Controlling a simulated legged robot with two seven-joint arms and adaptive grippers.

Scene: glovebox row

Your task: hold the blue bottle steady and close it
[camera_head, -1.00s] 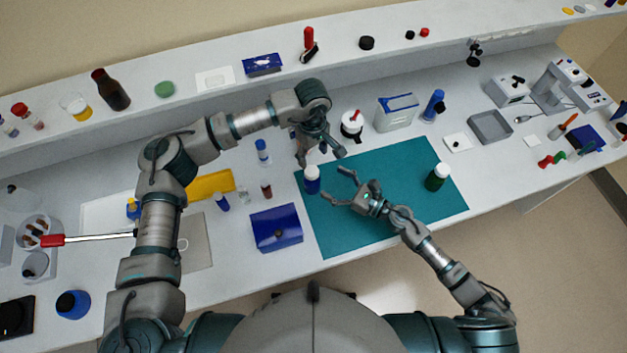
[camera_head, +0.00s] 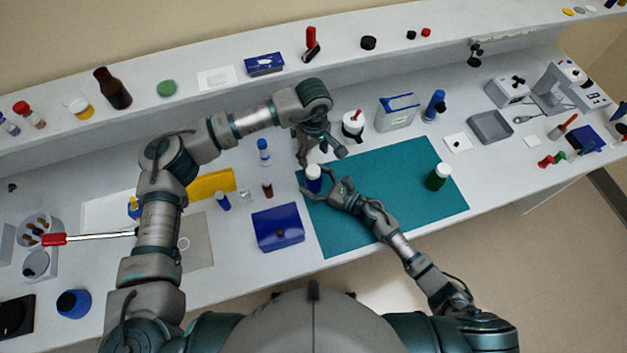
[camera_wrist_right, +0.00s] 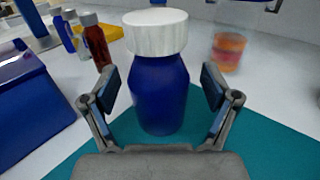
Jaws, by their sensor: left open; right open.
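The blue bottle (camera_head: 313,182) stands upright near the left corner of the teal mat (camera_head: 385,200), with a white cap (camera_head: 314,171) on top; I cannot tell how tight the cap is. In the right wrist view the bottle (camera_wrist_right: 160,95) and its white cap (camera_wrist_right: 155,32) fill the middle. My right gripper (camera_head: 322,187) is open, with a finger on each side of the bottle and gaps between. It also shows in the right wrist view (camera_wrist_right: 160,92). My left gripper (camera_head: 321,158) is open, above and just behind the bottle, pointing down.
A blue box (camera_head: 278,228) lies left of the mat. Small vials (camera_head: 223,201) and a blue-capped bottle (camera_head: 263,152) stand to the left. The mat's middle is bare.

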